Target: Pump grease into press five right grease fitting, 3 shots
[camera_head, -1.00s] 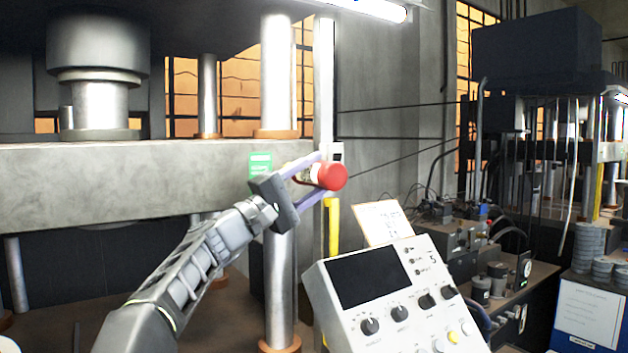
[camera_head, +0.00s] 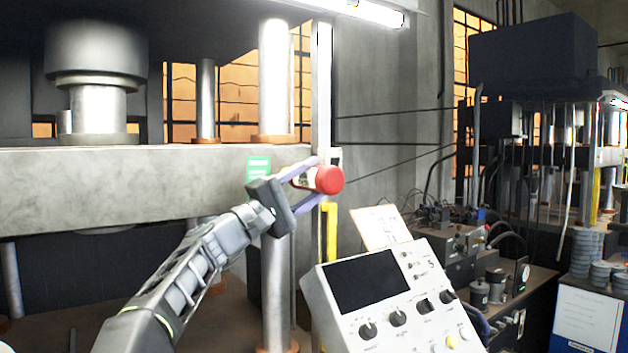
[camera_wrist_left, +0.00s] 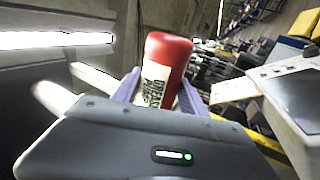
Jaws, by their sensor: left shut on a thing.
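My left gripper (camera_head: 306,184) has its purple fingers closed around a red-capped grease container (camera_head: 329,180) with a pale printed label. It is held in front of the right end of the press's grey crossbeam, by the right column. In the left wrist view the same grease container (camera_wrist_left: 167,60) stands between the fingers of the gripper (camera_wrist_left: 155,95), its red end pointing away. A green label (camera_head: 258,166) is on the crossbeam (camera_head: 110,185) just behind the gripper. The grease fitting itself cannot be made out. My right gripper is in neither view.
A control box (camera_head: 372,295) with a dark screen and knobs stands close below and right of the gripper. A paper sheet (camera_head: 380,226) rises behind it. A steel column (camera_head: 277,290) stands behind the arm. A bench with hydraulic parts (camera_head: 470,250) is farther right.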

